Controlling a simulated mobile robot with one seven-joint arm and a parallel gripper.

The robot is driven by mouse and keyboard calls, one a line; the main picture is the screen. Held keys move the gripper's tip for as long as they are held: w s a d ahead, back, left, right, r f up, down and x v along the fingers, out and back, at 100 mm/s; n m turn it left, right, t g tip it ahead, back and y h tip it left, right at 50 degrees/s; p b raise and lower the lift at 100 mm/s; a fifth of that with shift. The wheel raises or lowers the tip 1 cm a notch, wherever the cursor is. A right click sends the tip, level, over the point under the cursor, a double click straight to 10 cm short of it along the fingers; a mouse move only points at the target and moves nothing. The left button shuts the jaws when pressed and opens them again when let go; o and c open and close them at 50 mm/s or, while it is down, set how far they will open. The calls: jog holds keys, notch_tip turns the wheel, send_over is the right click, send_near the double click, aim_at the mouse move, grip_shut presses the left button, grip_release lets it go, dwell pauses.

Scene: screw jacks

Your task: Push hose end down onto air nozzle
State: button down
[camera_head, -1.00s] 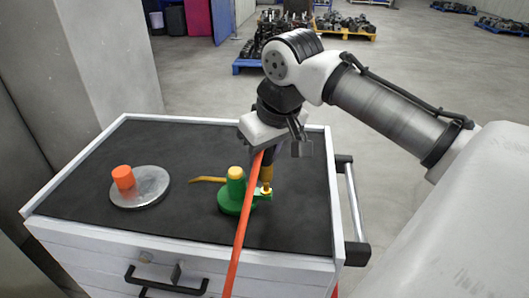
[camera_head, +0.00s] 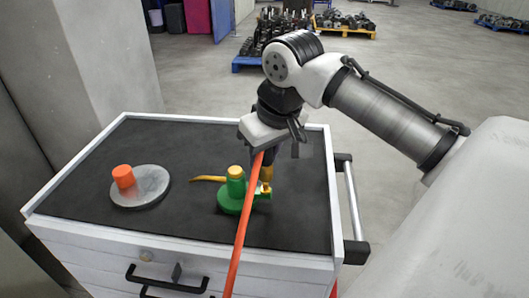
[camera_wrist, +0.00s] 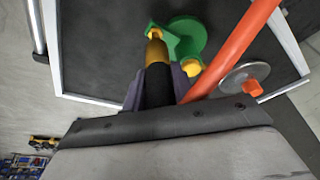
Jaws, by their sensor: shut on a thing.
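My gripper (camera_head: 263,157) is shut on the hose end, holding it upright over the near right of the cabinet top. The hose end's brass tip (camera_head: 267,173) points down, and its black sleeve (camera_wrist: 158,85) sits between the fingers in the wrist view. A green screw jack (camera_head: 231,202) with a yellow top (camera_head: 236,172) and yellow lever (camera_head: 208,179) stands just left of the hose end. The small yellow air nozzle (camera_head: 265,188) is on the jack's right arm, directly below the brass tip. I cannot tell whether tip and nozzle touch.
An orange hose (camera_head: 241,230) runs down past the cabinet's front edge, crossing before the jack. A round metal plate (camera_head: 150,192) with an orange cylinder (camera_head: 123,177) lies at left. The black cabinet top (camera_head: 190,140) is clear behind. A side handle (camera_head: 353,205) is at right.

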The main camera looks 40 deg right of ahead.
aim_at(265, 167)
jog(key=shift+f, duration=0.2)
jog(key=shift+f+b, duration=0.5)
jog(key=shift+f, duration=0.25)
jog(key=shift+f+b, duration=0.3)
jog(key=shift+f, duration=0.4)
dwell(0.5)
jog(key=c, duration=1.1)
grip_release()
jog(key=shift+o, duration=0.2)
